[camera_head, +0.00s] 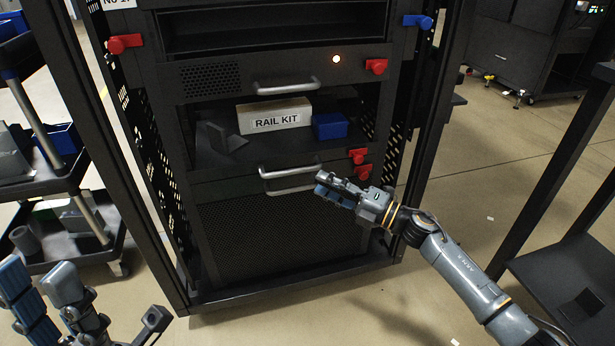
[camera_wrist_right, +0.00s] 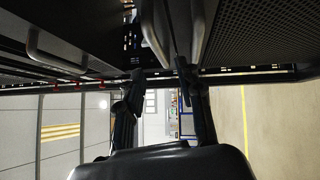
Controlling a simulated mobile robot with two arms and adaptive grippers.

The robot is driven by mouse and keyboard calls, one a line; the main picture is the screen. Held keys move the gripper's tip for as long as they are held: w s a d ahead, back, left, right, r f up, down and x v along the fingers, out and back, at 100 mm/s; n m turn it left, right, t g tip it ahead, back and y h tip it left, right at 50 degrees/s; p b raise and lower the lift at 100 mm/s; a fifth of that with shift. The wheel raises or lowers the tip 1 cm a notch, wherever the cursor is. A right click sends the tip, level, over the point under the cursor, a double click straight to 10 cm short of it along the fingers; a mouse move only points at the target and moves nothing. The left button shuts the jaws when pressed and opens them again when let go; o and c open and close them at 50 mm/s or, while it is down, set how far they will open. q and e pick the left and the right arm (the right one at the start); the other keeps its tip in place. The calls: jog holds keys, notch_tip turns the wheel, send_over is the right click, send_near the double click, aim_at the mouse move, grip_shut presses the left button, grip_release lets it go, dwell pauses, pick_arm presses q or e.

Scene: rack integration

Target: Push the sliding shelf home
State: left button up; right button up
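The sliding shelf (camera_head: 208,160) is a dark tray in the middle of the black rack, with a light handle (camera_head: 288,172) on its front. A white box marked RAIL KIT (camera_head: 274,115) and a blue box (camera_head: 330,126) stand on it. I cannot tell how far the shelf sticks out. My right gripper (camera_head: 326,192) is in front of the rack, just right of and below that handle. Its fingers are apart in the right wrist view (camera_wrist_right: 160,82), with nothing clearly held. My left gripper (camera_head: 105,305) is open and empty at the lower left, away from the rack.
A lower handle (camera_head: 290,190) sits just under the shelf handle, above a mesh panel (camera_head: 280,235). Red latches (camera_head: 359,156) are at the right edge. A cart (camera_head: 70,182) stands left and a dark frame (camera_head: 560,270) right. Floor in front is clear.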

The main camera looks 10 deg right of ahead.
jog(key=v, duration=0.3)
jog(key=shift+s+d, duration=0.2)
